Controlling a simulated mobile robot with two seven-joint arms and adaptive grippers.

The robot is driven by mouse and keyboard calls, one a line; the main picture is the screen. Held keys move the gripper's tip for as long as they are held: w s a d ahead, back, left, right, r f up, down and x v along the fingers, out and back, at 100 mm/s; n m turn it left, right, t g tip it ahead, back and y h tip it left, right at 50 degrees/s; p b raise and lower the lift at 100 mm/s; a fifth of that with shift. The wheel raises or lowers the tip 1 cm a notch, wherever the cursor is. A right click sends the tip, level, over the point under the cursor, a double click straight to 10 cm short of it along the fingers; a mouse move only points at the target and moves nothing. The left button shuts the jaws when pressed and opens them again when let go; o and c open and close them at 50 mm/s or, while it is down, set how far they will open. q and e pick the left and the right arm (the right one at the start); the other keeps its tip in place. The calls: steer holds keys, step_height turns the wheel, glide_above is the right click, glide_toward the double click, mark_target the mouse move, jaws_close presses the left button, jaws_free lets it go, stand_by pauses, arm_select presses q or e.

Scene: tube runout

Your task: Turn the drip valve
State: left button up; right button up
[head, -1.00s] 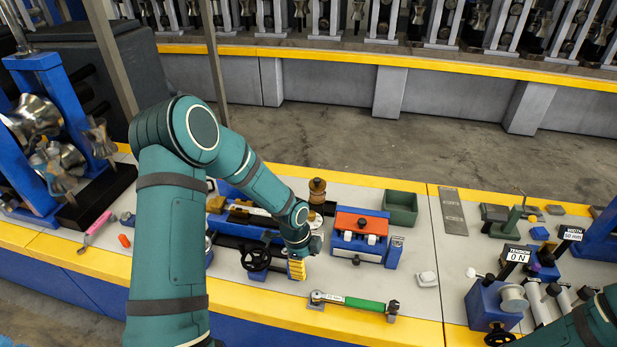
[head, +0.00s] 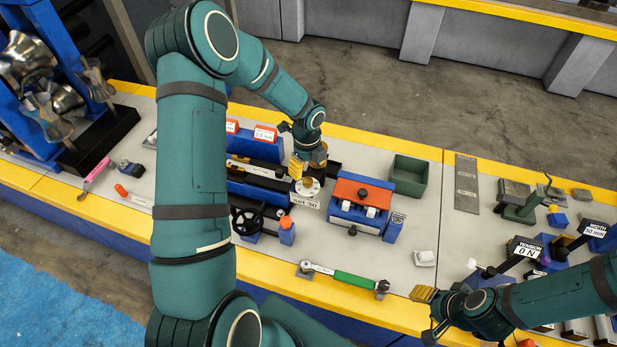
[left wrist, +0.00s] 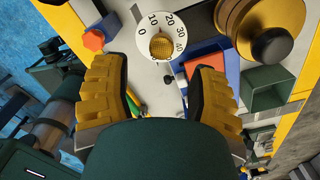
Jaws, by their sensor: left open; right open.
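The drip valve shows in the left wrist view as a white dial (left wrist: 161,35) marked from 0 to 40, with a round brass knob (left wrist: 161,47) at its middle. In the head view the dial (head: 309,187) lies just below my left gripper (head: 300,167). The left wrist view shows my left gripper (left wrist: 160,72) open, its yellow ribbed fingers apart, with the knob ahead of and between the tips. I see no contact with the knob. My right gripper (head: 424,294) is at the bench's front edge, away from the valve.
A brass cylinder with a black knob (left wrist: 272,46) stands close beside the dial. A blue box with a red top (head: 364,193), a green bin (head: 408,175), a black handwheel (head: 246,221) and a green-handled wrench (head: 345,277) surround the area.

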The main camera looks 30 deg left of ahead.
mark_target(308, 180)
arm_select(q)
step_height(308, 180, down, 6)
steer(key=b, duration=0.4)
steer(key=shift+w+f, duration=0.1)
steer(key=shift+r, duration=0.2)
steer(key=c, duration=0.9)
